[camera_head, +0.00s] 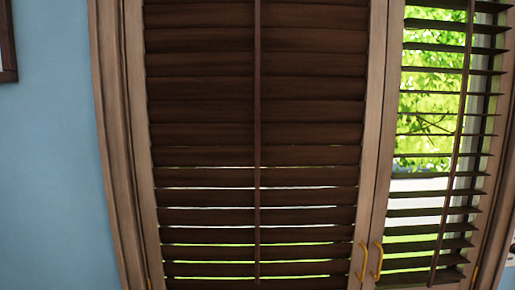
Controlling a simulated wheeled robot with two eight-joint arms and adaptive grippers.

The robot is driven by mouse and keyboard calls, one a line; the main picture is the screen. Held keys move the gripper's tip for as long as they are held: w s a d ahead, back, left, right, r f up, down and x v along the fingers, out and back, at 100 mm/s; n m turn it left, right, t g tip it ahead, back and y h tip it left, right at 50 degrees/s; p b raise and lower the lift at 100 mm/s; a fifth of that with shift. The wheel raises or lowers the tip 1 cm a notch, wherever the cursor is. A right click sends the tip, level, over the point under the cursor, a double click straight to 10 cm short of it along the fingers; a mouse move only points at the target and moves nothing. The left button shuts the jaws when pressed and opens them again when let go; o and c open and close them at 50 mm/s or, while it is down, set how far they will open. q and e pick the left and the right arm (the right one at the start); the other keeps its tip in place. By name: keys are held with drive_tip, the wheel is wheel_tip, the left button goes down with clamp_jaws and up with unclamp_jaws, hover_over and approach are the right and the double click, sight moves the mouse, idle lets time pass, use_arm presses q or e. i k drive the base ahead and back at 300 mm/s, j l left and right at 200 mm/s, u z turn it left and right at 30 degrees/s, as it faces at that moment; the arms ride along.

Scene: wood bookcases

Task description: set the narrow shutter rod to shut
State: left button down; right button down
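A wide shutter panel (200,107) fills the middle of the head view. Its dark slats are nearly closed, with thin bright gaps between the lower ones. A dark vertical rod (257,110) runs down its middle. A narrower shutter panel (440,213) stands to the right, its slats tilted open with green foliage showing between them. Its narrow rod (459,130) runs down in front of the slats, leaning slightly in the picture. Neither gripper is in view.
Two brass handles stand side by side where the panels meet, the left one (362,262) and the right one (378,261). A brown wooden frame (112,150) borders the window. A blue wall (45,180) lies left, with a dark frame corner (7,45) at upper left.

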sight(471, 10)
drive_tip(key=l, duration=1.4)
drive_tip(key=i+l, duration=0.1)
drive_tip(key=l, duration=1.3)
